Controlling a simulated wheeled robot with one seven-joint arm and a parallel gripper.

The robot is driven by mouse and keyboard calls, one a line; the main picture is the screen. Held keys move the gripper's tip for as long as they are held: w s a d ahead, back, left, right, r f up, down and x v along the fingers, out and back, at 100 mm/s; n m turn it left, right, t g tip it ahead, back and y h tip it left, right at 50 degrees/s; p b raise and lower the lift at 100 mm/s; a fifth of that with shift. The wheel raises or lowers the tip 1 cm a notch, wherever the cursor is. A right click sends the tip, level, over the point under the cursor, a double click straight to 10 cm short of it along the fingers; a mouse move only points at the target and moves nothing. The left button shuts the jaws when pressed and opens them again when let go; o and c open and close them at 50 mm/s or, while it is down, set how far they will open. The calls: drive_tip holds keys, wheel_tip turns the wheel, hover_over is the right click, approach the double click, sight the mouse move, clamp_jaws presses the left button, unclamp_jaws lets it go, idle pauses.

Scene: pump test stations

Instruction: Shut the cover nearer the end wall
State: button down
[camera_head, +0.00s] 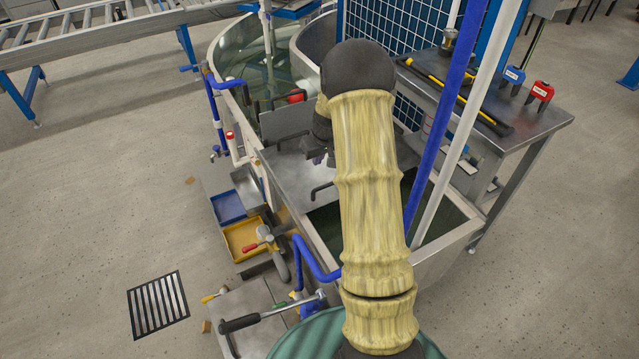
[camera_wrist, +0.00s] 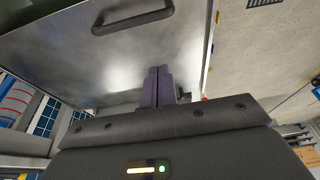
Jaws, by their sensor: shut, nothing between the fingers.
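A long metal tank (camera_head: 283,215) holds greenish water, with two grey metal covers. One cover (camera_head: 285,122) looks raised at an angle in the middle of the tank. Another cover (camera_head: 290,172) lies nearer to me, with a black bar handle (camera_head: 322,190); whether it lies fully flat I cannot tell. My gripper (camera_head: 330,158) is over this part of the tank, partly hidden by my arm. In the wrist view my gripper's fingers (camera_wrist: 158,86) are together and empty, in front of a grey metal cover (camera_wrist: 60,50) with a dark handle (camera_wrist: 134,17). Contact cannot be told.
A steel bench (camera_head: 535,120) with yellow-and-black tools stands at the right. Blue and white upright pipes (camera_head: 470,110) rise beside the tank. Blue and yellow trays (camera_head: 243,240) lie at its left. A roller conveyor (camera_head: 100,38) is at the back left. Floor at the left is mostly clear.

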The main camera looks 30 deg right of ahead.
hover_over(319, 194)
drive_tip(key=w, duration=0.4)
wheel_tip(319, 194, down, 9)
drive_tip(key=shift+f+b, duration=0.2)
drive_tip(key=shift+b, duration=0.15)
drive_tip(key=shift+s+r, duration=0.2)
drive_tip(key=shift+s, duration=0.8)
drive_tip(key=shift+s+r, duration=0.15)
drive_tip(key=shift+s, duration=0.8)
drive_tip(key=shift+d, duration=0.1)
